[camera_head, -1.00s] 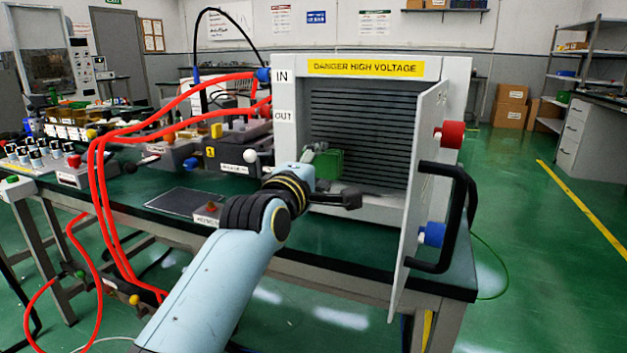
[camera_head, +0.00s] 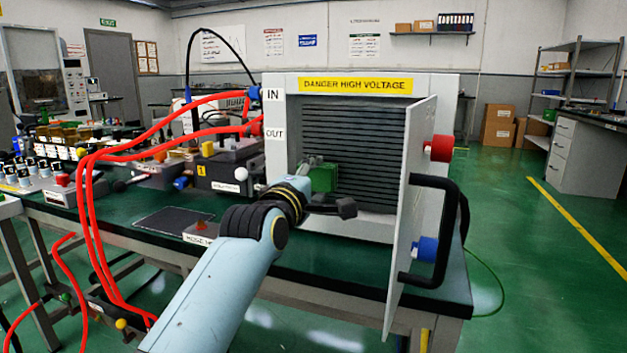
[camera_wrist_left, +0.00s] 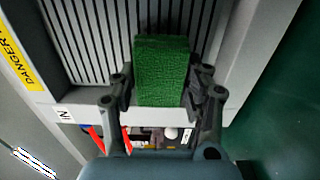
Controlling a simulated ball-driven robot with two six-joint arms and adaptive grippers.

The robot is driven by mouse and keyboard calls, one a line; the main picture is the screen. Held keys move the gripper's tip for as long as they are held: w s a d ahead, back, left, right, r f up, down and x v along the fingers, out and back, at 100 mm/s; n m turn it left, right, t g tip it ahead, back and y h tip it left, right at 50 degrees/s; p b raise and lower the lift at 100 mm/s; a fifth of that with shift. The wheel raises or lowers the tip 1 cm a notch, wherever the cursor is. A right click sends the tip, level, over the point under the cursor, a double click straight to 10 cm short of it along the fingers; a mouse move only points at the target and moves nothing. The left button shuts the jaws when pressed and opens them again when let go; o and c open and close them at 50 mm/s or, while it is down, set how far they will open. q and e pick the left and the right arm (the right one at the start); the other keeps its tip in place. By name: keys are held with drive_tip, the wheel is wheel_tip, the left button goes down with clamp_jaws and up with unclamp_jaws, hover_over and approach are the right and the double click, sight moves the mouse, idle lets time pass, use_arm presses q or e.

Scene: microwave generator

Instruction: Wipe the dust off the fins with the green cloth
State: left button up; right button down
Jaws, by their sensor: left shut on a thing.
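The dark ribbed fins (camera_head: 365,150) fill the open front of the grey cabinet under a yellow danger label. They also show in the left wrist view (camera_wrist_left: 110,38). My left gripper (camera_head: 308,172) is shut on the green cloth (camera_head: 322,179), at the lower left part of the fins. In the left wrist view the cloth (camera_wrist_left: 161,70) is a folded block between the two fingers (camera_wrist_left: 160,92), in front of the fins. I cannot tell whether it touches them. Some pale dust seems to show near the cabinet's bottom. My right gripper is not in view.
The cabinet door (camera_head: 415,210) stands open at the right, with a black handle (camera_head: 440,230) and red and blue knobs. Red hoses (camera_head: 95,220) loop at the left. Boxes and instruments crowd the left of the green bench (camera_head: 270,262).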

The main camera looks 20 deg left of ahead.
sight(332, 181)
use_arm(q)
drive_tip(key=shift+w, duration=0.6)
drive_tip(key=shift+w, duration=0.3)
drive_tip(key=shift+d, duration=0.1)
drive_tip(key=d, duration=0.3)
drive_tip(key=shift+s+d, duration=0.15)
drive_tip(key=shift+s, duration=0.05)
drive_tip(key=shift+d+f+p, duration=0.1)
drive_tip(key=shift+d+p, duration=0.2)
drive_tip(key=shift+d, duration=0.05)
drive_tip(key=shift+s, duration=0.1)
drive_tip(key=shift+a+p, duration=0.6)
drive_tip(key=shift+a, duration=1.45)
